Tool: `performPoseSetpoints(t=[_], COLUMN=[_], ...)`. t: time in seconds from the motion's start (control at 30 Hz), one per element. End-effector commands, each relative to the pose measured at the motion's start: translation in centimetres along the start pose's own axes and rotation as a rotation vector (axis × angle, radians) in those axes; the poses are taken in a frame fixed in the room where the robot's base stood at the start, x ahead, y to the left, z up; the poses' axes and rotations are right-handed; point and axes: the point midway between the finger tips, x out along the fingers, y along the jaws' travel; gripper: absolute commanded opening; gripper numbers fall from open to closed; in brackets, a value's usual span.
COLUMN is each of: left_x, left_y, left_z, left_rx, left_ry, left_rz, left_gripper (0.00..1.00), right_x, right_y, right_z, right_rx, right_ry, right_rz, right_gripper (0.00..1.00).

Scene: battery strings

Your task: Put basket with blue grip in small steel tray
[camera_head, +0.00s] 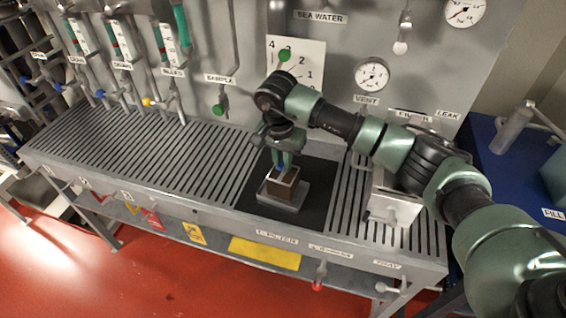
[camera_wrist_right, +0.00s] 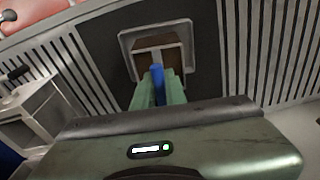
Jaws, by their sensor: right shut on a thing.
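The basket (camera_head: 286,187) is a small brown box with an upright blue grip (camera_head: 283,167). My right gripper (camera_head: 283,163) points down from above and is shut on the blue grip. The small steel tray (camera_head: 272,201) lies on a black mat, directly under the basket. In the right wrist view the basket (camera_wrist_right: 172,55) shows within the outline of the tray (camera_wrist_right: 127,43), and the green fingers close around the blue grip (camera_wrist_right: 157,80). I cannot tell whether the basket's bottom touches the tray. My left gripper is not in view.
The black mat (camera_head: 318,205) lies on a slatted metal bench (camera_head: 130,145). A steel box (camera_head: 392,207) stands to the right, below my right arm. Valves, gauges and pipes line the back panel. The slats left of the mat are clear.

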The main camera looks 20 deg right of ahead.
Motion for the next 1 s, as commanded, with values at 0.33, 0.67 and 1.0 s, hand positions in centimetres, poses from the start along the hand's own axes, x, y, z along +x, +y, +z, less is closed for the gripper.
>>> performPoseSetpoints(t=[0.33,0.67,1.0], left_x=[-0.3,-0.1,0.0], left_y=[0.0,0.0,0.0], left_z=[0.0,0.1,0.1], left_rx=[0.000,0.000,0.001], left_ry=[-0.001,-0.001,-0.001], left_rz=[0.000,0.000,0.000], left_gripper=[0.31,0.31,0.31], right_x=[1.2,1.5,0.6], right_y=[0.0,0.0,-0.1], right_z=[0.2,0.2,0.1], right_rx=[-0.001,0.000,0.000], right_ry=[0.001,0.000,0.002], right_rz=[-0.001,0.000,-0.002], right_gripper=[0.00,0.34,0.34])
